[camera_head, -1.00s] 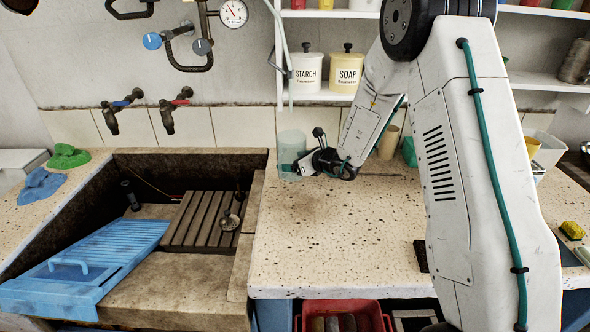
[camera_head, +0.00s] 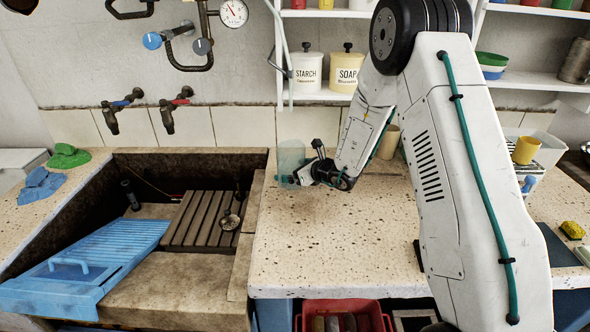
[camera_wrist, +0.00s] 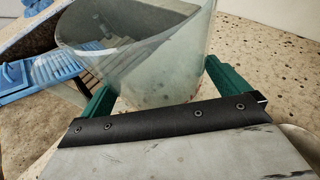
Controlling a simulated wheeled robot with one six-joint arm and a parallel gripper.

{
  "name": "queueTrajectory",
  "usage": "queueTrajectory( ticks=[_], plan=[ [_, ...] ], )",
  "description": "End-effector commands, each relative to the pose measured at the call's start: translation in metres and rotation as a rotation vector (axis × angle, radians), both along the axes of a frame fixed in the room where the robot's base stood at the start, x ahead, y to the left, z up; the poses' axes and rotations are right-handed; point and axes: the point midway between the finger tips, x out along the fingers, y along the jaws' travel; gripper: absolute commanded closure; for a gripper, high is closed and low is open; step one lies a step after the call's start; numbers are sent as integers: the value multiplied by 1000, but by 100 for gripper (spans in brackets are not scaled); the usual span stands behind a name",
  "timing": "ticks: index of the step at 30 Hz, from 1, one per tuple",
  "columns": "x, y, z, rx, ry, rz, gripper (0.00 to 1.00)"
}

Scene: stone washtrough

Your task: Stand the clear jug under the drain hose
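The clear jug (camera_head: 290,158) is at the back left of the speckled counter, beside the trough. My gripper (camera_head: 303,175) is low at its right side. In the wrist view the green fingers (camera_wrist: 162,90) lie on both sides of the jug (camera_wrist: 165,60), against its wall, and the jug looks empty. I cannot tell whether its base touches the counter. A thin pale tube (camera_head: 284,45), perhaps the drain hose, comes down the wall left of the shelves. Its lower end appears above the jug in the head view; the depth between them is unclear.
The stone trough (camera_head: 190,157) lies left, with a wooden rack (camera_head: 200,220) and blue washboard (camera_head: 85,265). Two taps (camera_head: 115,115) project above it. A tan cup (camera_head: 388,142) stands behind my arm. The front counter (camera_head: 320,250) is clear.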

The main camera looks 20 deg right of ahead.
Motion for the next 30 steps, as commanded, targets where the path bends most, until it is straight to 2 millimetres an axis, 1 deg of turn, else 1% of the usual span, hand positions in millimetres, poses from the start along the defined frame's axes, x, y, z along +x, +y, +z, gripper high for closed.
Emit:
queueTrajectory(
  ticks=[5,8,11,18,21,25,30],
  plan=[
    [0,0,4,0,-1,0,0],
    [-7,-6,9,1,-1,-2,0],
    [-22,-15,17,-1,-1,-3,0],
    [-64,-40,37,-1,-1,-3,0],
    [-78,-48,43,0,-1,-3,0],
    [-90,-55,48,1,-1,-2,0],
    [-95,-58,51,-1,0,0,0]
  ],
)
